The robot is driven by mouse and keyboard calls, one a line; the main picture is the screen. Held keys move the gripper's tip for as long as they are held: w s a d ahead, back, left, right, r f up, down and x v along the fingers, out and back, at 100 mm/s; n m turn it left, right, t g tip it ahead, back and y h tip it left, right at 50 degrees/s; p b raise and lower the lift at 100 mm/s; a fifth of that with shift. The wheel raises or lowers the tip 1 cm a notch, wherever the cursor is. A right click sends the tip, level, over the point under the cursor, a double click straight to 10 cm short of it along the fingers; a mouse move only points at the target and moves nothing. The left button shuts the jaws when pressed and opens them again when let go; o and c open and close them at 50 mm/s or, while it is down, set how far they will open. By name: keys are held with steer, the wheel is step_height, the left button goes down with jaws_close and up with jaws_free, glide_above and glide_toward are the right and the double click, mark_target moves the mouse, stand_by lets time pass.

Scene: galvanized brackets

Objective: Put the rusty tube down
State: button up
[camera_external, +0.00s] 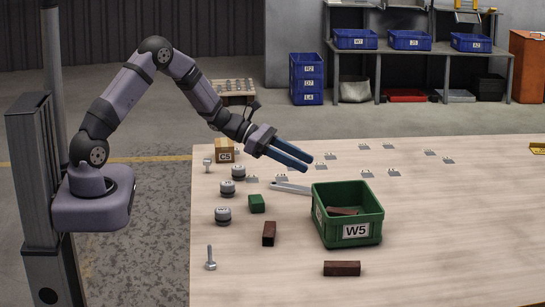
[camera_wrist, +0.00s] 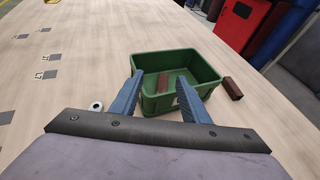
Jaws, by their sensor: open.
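Three rusty brown tubes show in the outside view. One rusty tube (camera_external: 342,211) lies inside the green bin marked W5 (camera_external: 356,232). A second tube (camera_external: 342,268) lies on the table in front of the bin, and a third (camera_external: 269,233) lies left of it. My gripper (camera_external: 305,161) is open and empty, above the table at the bin's back left. In the wrist view, the open fingers (camera_wrist: 160,80) frame the green bin (camera_wrist: 150,66), with a tube inside it. Another tube (camera_wrist: 232,88) lies outside, to the right.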

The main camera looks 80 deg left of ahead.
steer(key=shift+s, duration=0.1)
steer(key=s+d+f+m+g+h, duration=0.25)
steer(key=s+d+m+g, duration=0.65)
steer(key=s+d+m, duration=0.9)
steer(key=s+f+m+g+y, duration=0.1)
steer(key=s+m+y, duration=0.2)
steer(key=s+m, duration=0.3)
steer(key=s+a+m+g+y, duration=0.1)
steer(key=s+m+g+y, duration=0.1)
steer(key=s+m+y, duration=0.2)
steer(key=shift+s+a+f+m, duration=0.25)
steer(key=shift+s+f+m, duration=0.1)
steer(key=shift+s+m, duration=1.75)
steer(key=shift+s+n+y, duration=0.25)
steer(key=shift+n, duration=0.05)
